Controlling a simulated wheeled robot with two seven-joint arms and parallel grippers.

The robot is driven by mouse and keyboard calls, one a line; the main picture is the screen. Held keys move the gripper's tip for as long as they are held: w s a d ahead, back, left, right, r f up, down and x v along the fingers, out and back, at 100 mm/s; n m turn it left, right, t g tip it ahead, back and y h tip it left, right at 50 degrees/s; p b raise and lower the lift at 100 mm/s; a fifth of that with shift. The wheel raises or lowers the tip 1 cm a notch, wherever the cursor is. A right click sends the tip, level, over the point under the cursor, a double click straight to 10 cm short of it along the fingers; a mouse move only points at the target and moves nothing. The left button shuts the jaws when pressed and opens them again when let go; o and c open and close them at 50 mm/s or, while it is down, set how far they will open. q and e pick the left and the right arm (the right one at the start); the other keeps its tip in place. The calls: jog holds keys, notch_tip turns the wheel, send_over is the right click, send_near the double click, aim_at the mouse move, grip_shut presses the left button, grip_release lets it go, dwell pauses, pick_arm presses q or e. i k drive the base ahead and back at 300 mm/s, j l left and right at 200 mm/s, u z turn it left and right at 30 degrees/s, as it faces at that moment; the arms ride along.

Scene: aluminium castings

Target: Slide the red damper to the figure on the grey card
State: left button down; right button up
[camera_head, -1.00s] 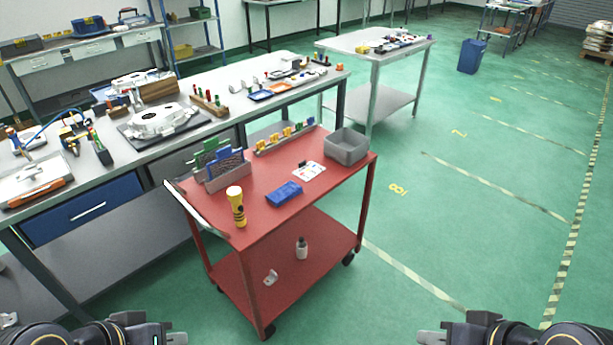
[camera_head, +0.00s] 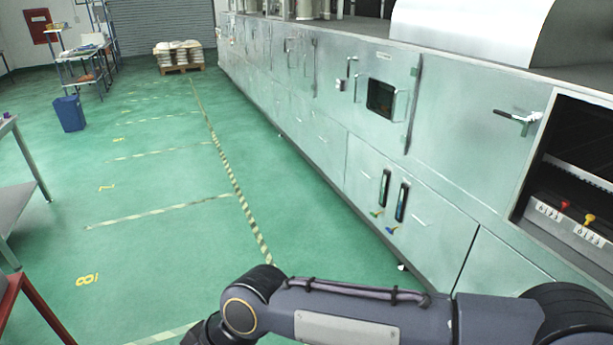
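A small red knob (camera_head: 564,205) shows at the far right, above a white number scale (camera_head: 548,211) in a recess of the pale green machine. A yellow knob (camera_head: 589,218) stands to its right, above a second scale (camera_head: 588,235). The red knob looks like the red damper; its exact setting is too small to read. I cannot make out a grey card with a figure. One of my arms crosses the bottom of the view, well below the knobs. Neither gripper shows.
The pale green machine (camera_head: 440,190) fills the right side, with projecting handles (camera_head: 518,120) and low levers. A striped floor line (camera_head: 235,185) runs along it. A blue bin (camera_head: 69,114), a loaded pallet (camera_head: 180,67) and a red cart edge (camera_head: 12,298) also show.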

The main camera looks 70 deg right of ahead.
aim_at(565, 204)
jog(key=k+j+z, duration=0.15)
jog(key=z, duration=3.85)
jog(key=i+j+u, duration=0.2)
jog(key=i+u, duration=0.2)
jog(key=i, duration=0.15)
jog(key=i+j+z, duration=0.1)
jog(key=i, duration=0.45)
jog(key=i+j+z, duration=0.15)
jog(key=i+j, duration=0.15)
jog(key=i, duration=0.2)
jog(key=i+j+z, duration=0.2)
jog(key=z, duration=0.2)
jog(key=i+j+z, duration=0.25)
jog(key=z, duration=0.15)
jog(key=i+j+z, duration=0.35)
jog(key=k, duration=0.05)
